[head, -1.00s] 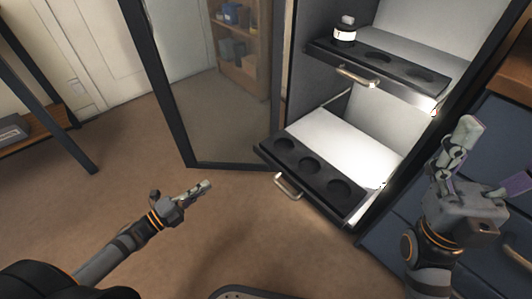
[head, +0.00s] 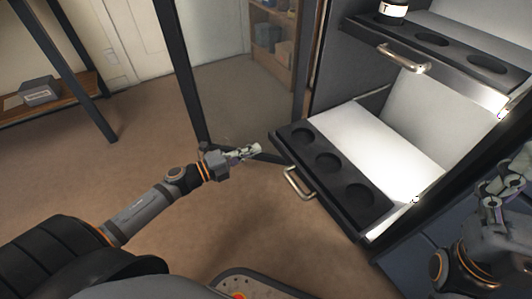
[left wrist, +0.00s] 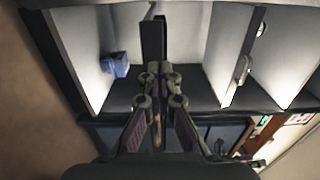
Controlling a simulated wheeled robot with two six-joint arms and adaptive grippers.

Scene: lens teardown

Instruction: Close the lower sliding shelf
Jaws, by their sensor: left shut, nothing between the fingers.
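The lower sliding shelf (head: 326,180), a black tray front with round recesses, is pulled out of the cabinet. Its metal handle (head: 298,184) is on the front face. My left gripper (head: 256,150) is shut and empty, left of the shelf's front left corner and above the handle in the picture, apart from both. In the left wrist view its shut fingers (left wrist: 160,72) point toward the cabinet interior. My right gripper (head: 508,180) is at the right edge, partly cut off, its fingers spread apart with nothing seen between them.
The open glass door's frame (head: 188,85) stands behind my left arm. Open floor (head: 240,215) lies before the lower shelf.

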